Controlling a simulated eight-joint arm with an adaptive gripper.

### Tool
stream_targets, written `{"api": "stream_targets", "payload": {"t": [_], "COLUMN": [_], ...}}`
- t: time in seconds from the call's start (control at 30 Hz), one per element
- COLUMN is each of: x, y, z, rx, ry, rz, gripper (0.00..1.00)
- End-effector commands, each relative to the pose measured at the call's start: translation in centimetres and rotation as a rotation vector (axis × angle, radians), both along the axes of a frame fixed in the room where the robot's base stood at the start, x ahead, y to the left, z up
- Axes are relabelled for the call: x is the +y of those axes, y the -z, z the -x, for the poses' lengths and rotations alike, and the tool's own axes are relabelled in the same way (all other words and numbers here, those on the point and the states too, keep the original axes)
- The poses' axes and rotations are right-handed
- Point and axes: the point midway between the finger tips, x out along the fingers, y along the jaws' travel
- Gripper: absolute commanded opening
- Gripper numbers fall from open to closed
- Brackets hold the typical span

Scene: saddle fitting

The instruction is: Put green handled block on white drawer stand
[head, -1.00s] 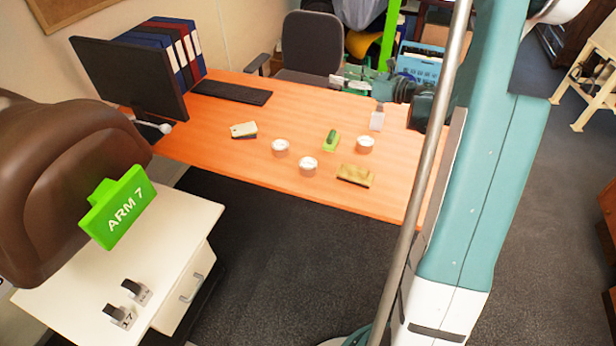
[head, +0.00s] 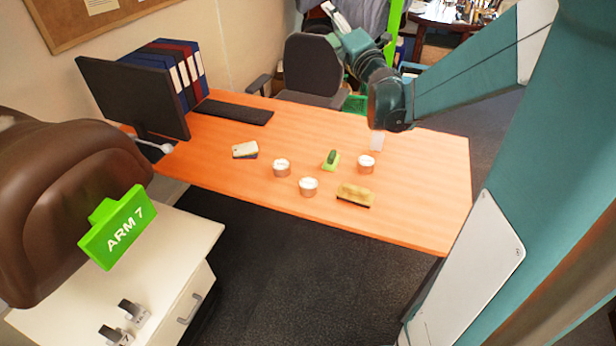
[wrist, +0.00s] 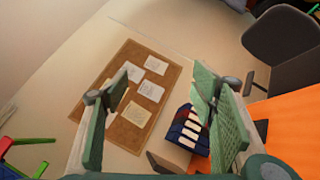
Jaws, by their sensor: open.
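A monitor (head: 130,95) stands at left.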

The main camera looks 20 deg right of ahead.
Motion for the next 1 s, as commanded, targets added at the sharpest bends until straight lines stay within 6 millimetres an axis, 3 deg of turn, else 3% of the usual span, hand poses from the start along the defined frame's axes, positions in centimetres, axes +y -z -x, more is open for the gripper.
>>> {"api": "stream_targets", "payload": {"t": [0.2, 0.47, 0.77, 1.0], "x": [1.3, 3.0, 6.1, 9.5], "y": [-1.4, -0.7, 2.8, 7.0], "z": [2.6, 6.4, 11.7, 16.7], "rx": [0.017, 0.055, 0.13, 0.215], "ry": [0.066, 0.143, 0.232, 0.311], "rz": [-0.256, -0.566, -0.919, -1.195], "gripper": [0.57, 0.57, 0.57, 0.57]}}
